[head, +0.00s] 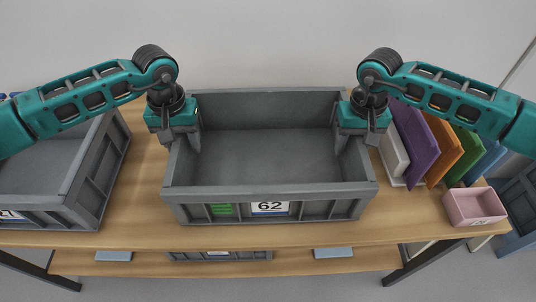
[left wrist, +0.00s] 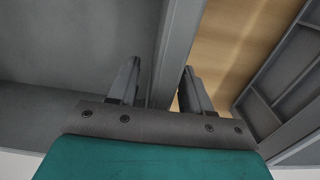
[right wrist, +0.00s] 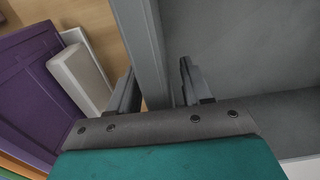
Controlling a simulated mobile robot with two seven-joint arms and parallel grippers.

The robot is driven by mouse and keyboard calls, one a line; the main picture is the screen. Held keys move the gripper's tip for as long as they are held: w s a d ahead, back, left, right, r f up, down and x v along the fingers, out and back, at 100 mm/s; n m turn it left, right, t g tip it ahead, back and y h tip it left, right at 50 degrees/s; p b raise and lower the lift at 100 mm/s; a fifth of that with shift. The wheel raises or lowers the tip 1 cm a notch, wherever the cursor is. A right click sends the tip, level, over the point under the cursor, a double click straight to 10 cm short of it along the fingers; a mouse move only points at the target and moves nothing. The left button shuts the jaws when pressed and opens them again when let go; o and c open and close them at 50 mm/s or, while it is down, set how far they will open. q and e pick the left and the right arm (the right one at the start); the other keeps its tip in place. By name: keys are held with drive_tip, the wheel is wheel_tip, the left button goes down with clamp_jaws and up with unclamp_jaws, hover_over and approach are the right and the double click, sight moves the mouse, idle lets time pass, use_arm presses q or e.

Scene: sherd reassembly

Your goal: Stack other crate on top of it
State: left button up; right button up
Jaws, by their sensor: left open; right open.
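Another grey crate (head: 60,212) stands at the left, partly cut off by the picture edge. My left gripper (head: 188,143) is open at the middle crate's left wall, and in the left wrist view its fingers (left wrist: 158,88) straddle that wall's rim. My right gripper (head: 358,145) is open at the right wall, and in the right wrist view its fingers (right wrist: 157,88) straddle the rim there. Contact between the fingers and the walls cannot be told.
Purple (head: 414,140), orange (head: 444,148) and green panels lean at the right beside a white block (head: 394,158). A pink bin (head: 475,206) sits at the table's front right. Bare table (head: 143,185) separates the two crates. A lower shelf (head: 290,262) holds another crate.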

use_arm(q)
clamp_jaws()
use_arm(e)
clamp_jaws()
use_arm(q)
drive_tip(key=shift+r, duration=0.1)
use_arm(e)
drive_tip(key=shift+r, duration=0.15)
idle(0.9)
